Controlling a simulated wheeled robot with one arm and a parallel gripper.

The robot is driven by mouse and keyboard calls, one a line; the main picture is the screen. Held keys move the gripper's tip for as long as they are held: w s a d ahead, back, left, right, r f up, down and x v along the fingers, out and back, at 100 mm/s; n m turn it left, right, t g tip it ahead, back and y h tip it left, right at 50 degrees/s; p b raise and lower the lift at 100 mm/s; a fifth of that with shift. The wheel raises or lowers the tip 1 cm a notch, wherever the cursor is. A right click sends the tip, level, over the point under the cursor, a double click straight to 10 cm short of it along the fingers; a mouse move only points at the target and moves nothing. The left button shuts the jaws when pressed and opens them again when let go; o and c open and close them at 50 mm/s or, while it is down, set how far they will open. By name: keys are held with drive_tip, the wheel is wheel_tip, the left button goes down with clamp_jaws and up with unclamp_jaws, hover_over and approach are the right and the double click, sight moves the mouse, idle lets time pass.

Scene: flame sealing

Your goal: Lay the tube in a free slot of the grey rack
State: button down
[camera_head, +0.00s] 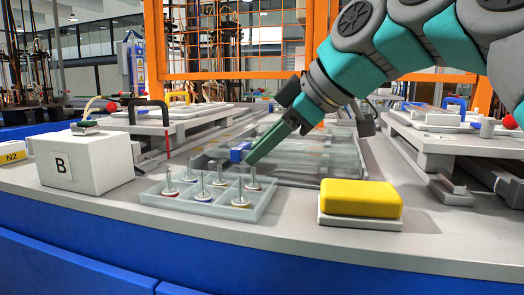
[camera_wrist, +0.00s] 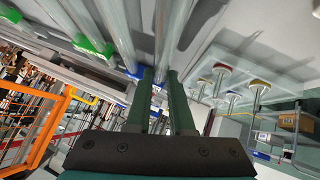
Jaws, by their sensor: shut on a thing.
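My gripper (camera_head: 248,160) reaches down from the upper right, its long green fingers shut on a clear tube with a blue cap (camera_head: 239,152). The cap shows just left of the fingertips, and it also shows beside the fingers in the wrist view (camera_wrist: 134,74). The fingers hide part of the tube. The grey rack (camera_head: 205,160) lies below and behind the gripper. Clear tubes with green caps (camera_wrist: 92,46) lie side by side in the wrist view. I cannot tell whether the held tube touches the rack.
A pale divided tray (camera_head: 150,197) with several upright metal pins stands in front of the rack. A yellow block (camera_head: 360,197) sits on a white base at front right. A white box marked B (camera_head: 82,162) is at left. The front strip of the bench is clear.

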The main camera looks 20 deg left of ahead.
drive_tip(key=shift+f, duration=0.4)
drive_tip(key=shift+f+b, duration=0.15)
drive_tip(key=shift+b, duration=0.15)
drive_tip(key=c, duration=0.8)
unclamp_jaws()
drive_tip(key=shift+r+p, duration=0.3)
drive_tip(key=shift+p, duration=0.05)
drive_tip(key=v, duration=0.7)
drive_tip(key=shift+d+r, duration=0.2)
drive_tip(key=shift+r, duration=0.1)
drive_tip(key=shift+p+v, duration=0.95)
drive_tip(key=shift+v, duration=1.2)
